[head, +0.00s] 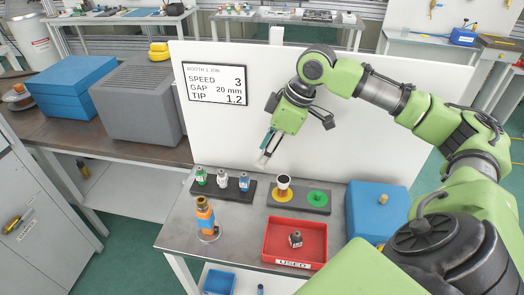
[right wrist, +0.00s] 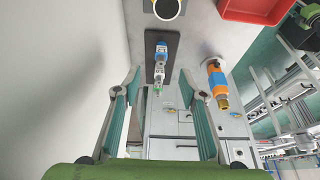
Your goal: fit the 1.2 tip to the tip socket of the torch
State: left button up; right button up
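A dark rack (head: 236,196) on the grey table holds three small tips: a green one (head: 200,176), a whitish one (head: 222,178) and a blue one (head: 244,182). Their labels are too small to read. The torch (head: 206,222) stands upright in front of the rack, orange and blue with a brass-coloured top end. My left gripper is out of view.
A sign (head: 216,84) reads speed 3, gap 20 mm, tip 1.2. A red tray (head: 270,252) marked USED holds a dark tip-like piece (head: 295,239). A dark plate (head: 301,208) carries a cup (head: 283,182) on yellow and an empty green spot. A blue box (head: 370,208) stands right.

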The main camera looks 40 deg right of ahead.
aim_at(249, 179)
jog(key=p+x, duration=0.1)
jog(key=x, duration=1.2)
jog(key=shift+s+a+p, duration=0.1)
jog(key=shift+s+p, duration=0.1)
jog(key=shift+p, duration=0.2)
grip_shut()
jog(key=c, duration=0.7)
grip_release()
grip_shut()
jog(key=shift+r, duration=0.1)
jog(key=shift+r+p, duration=2.3)
jog(key=shift+p, duration=0.7)
